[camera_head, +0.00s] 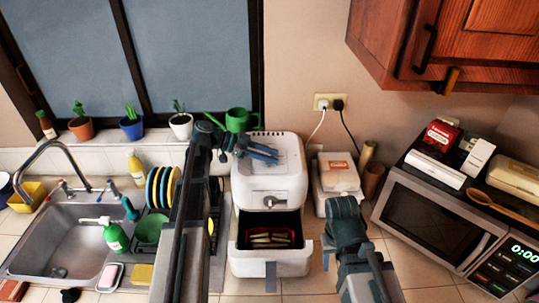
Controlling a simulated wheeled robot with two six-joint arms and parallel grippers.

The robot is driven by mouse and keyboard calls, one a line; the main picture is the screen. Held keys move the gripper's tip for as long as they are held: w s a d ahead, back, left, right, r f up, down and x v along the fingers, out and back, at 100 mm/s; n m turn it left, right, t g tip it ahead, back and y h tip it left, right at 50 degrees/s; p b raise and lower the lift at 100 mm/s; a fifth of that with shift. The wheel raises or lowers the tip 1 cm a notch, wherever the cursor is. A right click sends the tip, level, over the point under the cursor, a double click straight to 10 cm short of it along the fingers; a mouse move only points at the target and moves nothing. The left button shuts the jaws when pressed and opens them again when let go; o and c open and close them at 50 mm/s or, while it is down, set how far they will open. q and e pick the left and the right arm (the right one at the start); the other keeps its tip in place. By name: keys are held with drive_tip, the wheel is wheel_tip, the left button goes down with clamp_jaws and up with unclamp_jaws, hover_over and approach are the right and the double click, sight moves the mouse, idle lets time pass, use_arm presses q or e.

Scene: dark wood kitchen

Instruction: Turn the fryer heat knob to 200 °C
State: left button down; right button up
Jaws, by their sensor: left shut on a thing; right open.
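The white fryer (290,188) stands on the counter in the middle of the head view. Its drawer (286,260) is pulled open, with several pale yellow pieces (268,240) inside. My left gripper (264,153) reaches over the fryer's top from the left. Its fingers are close together at the top panel, shut on what appears to be the heat knob. The knob itself is hidden by the fingers, and its setting cannot be read. My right gripper (326,257) is open, low beside the right side of the fryer's drawer, apart from the knob.
A green watering can (238,120) stands just behind my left gripper. A dish rack with plates (163,187) and the sink (70,240) are at the left. A white box-like appliance (338,178) and the microwave (430,222) are at the right.

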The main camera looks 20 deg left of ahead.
use_arm(q)
drive_tip(key=c, duration=0.6)
unclamp_jaws()
drive_tip(key=shift+s+d+f, duration=0.1)
drive_tip(key=shift+s+f, duration=0.05)
drive_tip(key=shift+s, duration=0.15)
drive_tip(key=shift+w, duration=0.1)
drive_tip(key=p+v, duration=0.5)
drive_tip(key=v, duration=0.9)
drive_tip(key=shift+w, duration=0.1)
